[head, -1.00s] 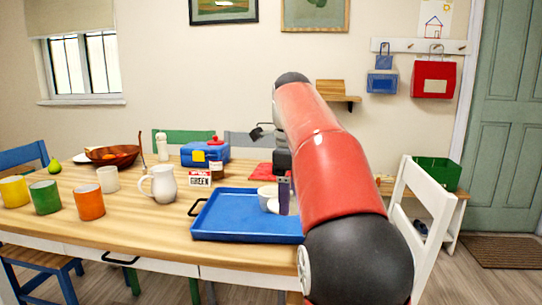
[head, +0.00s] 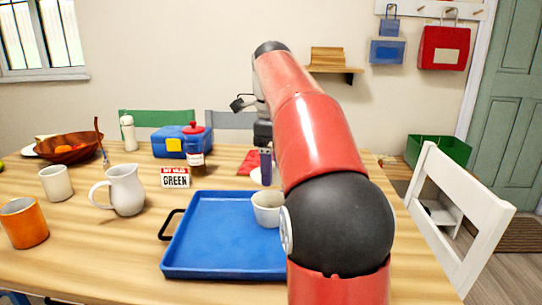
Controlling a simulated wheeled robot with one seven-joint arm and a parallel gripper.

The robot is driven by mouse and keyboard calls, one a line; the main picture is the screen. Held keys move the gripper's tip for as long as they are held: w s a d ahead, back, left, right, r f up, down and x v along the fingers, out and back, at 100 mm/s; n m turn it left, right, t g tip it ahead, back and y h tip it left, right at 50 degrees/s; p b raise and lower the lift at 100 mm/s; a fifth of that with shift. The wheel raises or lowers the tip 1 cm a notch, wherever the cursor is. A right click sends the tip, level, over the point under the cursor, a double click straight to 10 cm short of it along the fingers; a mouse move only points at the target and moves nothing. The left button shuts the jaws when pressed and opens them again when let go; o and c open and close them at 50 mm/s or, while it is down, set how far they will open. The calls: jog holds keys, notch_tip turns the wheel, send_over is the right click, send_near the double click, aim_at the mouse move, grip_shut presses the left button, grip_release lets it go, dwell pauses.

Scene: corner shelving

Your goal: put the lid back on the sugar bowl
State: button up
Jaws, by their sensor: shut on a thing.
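A white bowl (head: 267,211), which looks like the sugar bowl, stands upright at the right of the blue tray (head: 215,245). My red arm partly hides its right side. My gripper (head: 265,174) points down just above and behind the bowl in the head view. It is shut on a small pale disc, which looks like the lid (head: 255,177). The disc is mostly hidden by the dark finger and my arm. It shows apart from the bowl.
A white pitcher (head: 125,190), a white cup (head: 56,183) and an orange cup (head: 23,222) stand left of the tray. The tray's left part is bare.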

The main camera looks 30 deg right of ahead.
jog(key=shift+f+b, duration=1.7)
jog(key=shift+f, duration=0.95)
jog(key=shift+r+p, duration=0.1)
jog(key=shift+p, duration=0.5)
jog(key=shift+f+p, duration=0.25)
jog(key=shift+p, duration=0.1)
dwell(0.6)
jog(key=o, duration=1)
jog(key=shift+r+p, duration=0.8)
jog(key=shift+r, duration=2.7)
